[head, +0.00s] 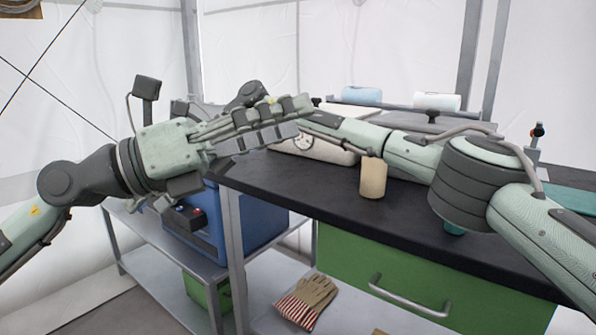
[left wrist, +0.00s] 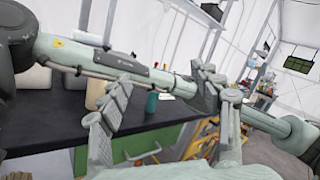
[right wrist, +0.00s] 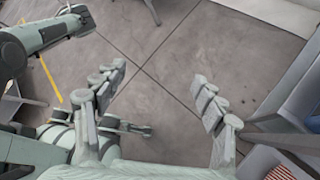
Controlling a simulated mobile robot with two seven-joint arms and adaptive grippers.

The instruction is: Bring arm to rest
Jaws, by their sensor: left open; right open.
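My left gripper (head: 298,118) comes in from the left in the head view, level above the bench's left end. Its fingers are spread and empty in the left wrist view (left wrist: 165,80), where my right arm (left wrist: 130,68) crosses behind them. My right arm (head: 345,130) reaches in from the right over the black bench and passes behind the left gripper. The right gripper is mostly hidden behind my left arm in the head view. In the right wrist view the right gripper (right wrist: 160,75) is open and empty, with bare floor beyond its fingers.
A beige cylinder (head: 373,178) stands on the black bench (head: 290,184) beneath my right arm. A white dial instrument (head: 318,150) sits behind. A blue box (head: 250,222) is on the lower side shelf. Striped gloves (head: 308,300) lie on a low shelf.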

